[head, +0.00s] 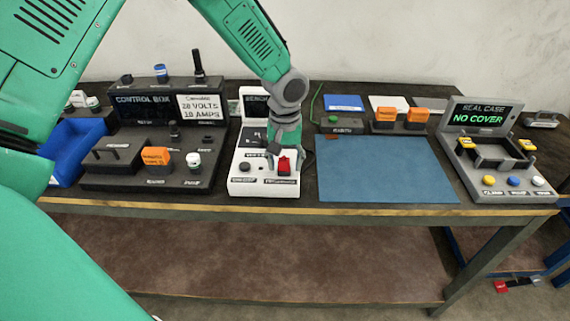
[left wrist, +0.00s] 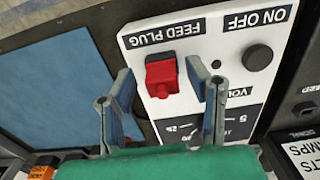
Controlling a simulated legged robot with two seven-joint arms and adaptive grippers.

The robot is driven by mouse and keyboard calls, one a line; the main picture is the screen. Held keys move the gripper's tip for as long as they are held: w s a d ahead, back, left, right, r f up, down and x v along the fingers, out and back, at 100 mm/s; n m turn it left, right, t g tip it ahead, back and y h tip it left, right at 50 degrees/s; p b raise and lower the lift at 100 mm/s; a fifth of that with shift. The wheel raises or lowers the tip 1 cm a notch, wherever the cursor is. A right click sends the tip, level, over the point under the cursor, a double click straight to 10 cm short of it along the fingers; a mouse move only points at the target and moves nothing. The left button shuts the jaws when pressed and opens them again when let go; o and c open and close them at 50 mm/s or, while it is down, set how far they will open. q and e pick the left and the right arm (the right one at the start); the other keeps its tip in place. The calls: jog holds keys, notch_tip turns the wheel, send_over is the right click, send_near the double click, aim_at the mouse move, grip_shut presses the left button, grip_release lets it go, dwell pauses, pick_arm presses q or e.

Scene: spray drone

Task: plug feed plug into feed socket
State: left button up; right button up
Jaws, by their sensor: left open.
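The red feed plug (left wrist: 162,77) sits on the front of a white panel box, beside the label FEED PLUG. It also shows in the head view (head: 285,165) at the box's front right. My left gripper (head: 284,152) points down over it. In the left wrist view my gripper (left wrist: 160,84) is open, with one finger on each side of the plug and visible gaps. A label reading FEED (left wrist: 312,90) shows cut off at the right edge, on the dark control box (head: 150,113); the feed socket itself I cannot make out clearly. My right gripper is not in view.
The white box (head: 240,187) has a black knob and a dial. A blue mat (head: 385,168) lies right of it, mostly clear. Orange blocks (head: 385,118) stand behind the mat. A seal case (head: 490,150) stands far right, a blue bin (head: 80,150) far left.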

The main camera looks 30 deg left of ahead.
aim_at(283, 159)
pick_arm(q)
jog(key=shift+a, duration=0.25)
jog(key=shift+p, duration=0.3)
grip_shut()
jog(key=shift+r+p, duration=2.9)
jog(key=shift+r, duration=0.1)
jog(key=shift+s, duration=0.1)
